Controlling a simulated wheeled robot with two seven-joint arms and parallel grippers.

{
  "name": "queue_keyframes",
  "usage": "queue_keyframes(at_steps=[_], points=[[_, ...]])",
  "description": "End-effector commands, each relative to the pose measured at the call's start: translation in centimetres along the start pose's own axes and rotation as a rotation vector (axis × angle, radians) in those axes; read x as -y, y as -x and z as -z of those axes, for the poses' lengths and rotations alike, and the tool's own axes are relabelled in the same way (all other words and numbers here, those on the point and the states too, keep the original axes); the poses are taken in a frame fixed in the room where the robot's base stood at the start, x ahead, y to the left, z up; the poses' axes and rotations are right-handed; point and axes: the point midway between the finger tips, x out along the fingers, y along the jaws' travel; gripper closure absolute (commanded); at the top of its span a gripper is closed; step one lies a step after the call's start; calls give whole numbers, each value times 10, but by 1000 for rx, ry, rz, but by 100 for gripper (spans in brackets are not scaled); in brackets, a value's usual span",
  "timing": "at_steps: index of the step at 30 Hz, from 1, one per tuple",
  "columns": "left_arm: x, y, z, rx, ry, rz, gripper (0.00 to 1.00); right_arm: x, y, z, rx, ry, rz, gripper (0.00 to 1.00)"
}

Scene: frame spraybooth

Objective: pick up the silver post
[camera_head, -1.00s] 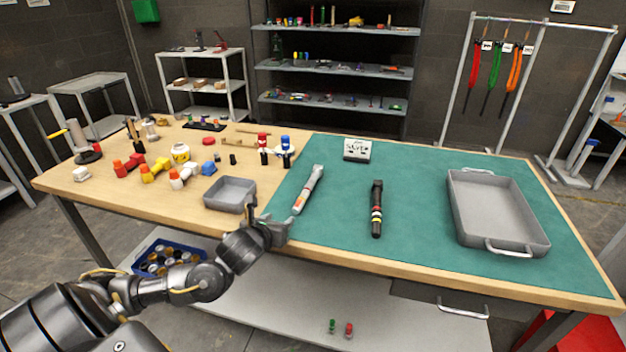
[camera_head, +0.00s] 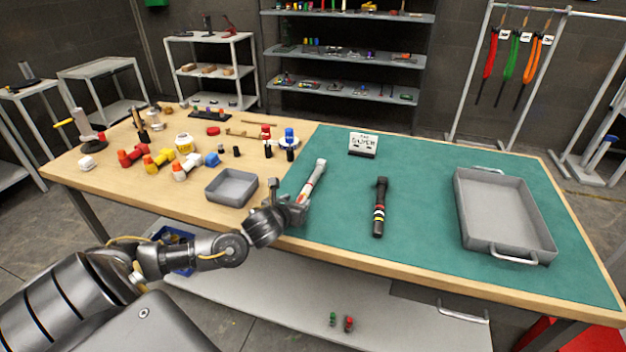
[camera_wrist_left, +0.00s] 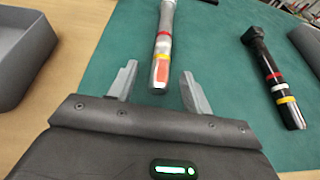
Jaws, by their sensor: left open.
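The silver post (camera_head: 315,178) lies on the green mat near its left edge, pointing away from me, with coloured bands near its closer end. My left gripper (camera_head: 292,205) is at the near end of the post and hides part of it in the head view. In the left wrist view, the silver post (camera_wrist_left: 164,50) lies ahead, its near end just between the open fingertips (camera_wrist_left: 158,85). The fingers look apart from it on both sides. Whether the jaws are down at post height I cannot tell. My right gripper is not in view.
A black post (camera_head: 380,205) lies on the mat to the right, also in the wrist view (camera_wrist_left: 272,75). A small grey tray (camera_head: 232,187) is close to the left of my gripper. A large grey tray (camera_head: 503,215) stands right. A sign (camera_head: 363,144) stands behind.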

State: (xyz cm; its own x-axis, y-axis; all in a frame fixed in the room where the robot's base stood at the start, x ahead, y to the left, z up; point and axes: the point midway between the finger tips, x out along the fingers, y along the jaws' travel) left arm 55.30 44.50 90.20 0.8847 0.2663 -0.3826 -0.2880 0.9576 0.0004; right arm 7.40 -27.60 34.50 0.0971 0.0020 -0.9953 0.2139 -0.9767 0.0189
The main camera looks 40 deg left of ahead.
Motion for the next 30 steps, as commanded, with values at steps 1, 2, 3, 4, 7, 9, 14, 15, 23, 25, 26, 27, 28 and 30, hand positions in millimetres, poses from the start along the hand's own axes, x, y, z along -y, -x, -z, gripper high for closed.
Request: queue_keyframes(at_steps=[1,2,3,4,7,9,14,15,23,25,26,27,28,30], points=[[1,-2,-1,0,0,1,51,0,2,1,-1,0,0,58],[1,-4,-2,1,0,1,51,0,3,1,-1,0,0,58],[1,-8,-4,0,0,0,51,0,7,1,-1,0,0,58],[1,-12,-5,0,1,-1,51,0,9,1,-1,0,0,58],[2,-26,-7,0,1,-1,51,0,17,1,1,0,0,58],[2,-37,-6,0,1,-1,51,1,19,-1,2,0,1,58],[3,-50,-4,0,0,1,51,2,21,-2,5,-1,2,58],[3,-52,-4,1,0,2,51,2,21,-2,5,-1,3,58],[3,-52,-3,0,-1,2,57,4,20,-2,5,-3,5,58],[3,-52,-3,0,-1,2,66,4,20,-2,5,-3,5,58],[3,-52,-3,0,-1,2,70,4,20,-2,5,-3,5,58],[3,-52,-3,0,-1,1,75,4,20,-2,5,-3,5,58],[3,-52,-3,0,-1,1,79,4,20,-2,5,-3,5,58],[3,-52,-3,0,-1,1,89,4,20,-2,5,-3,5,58]])
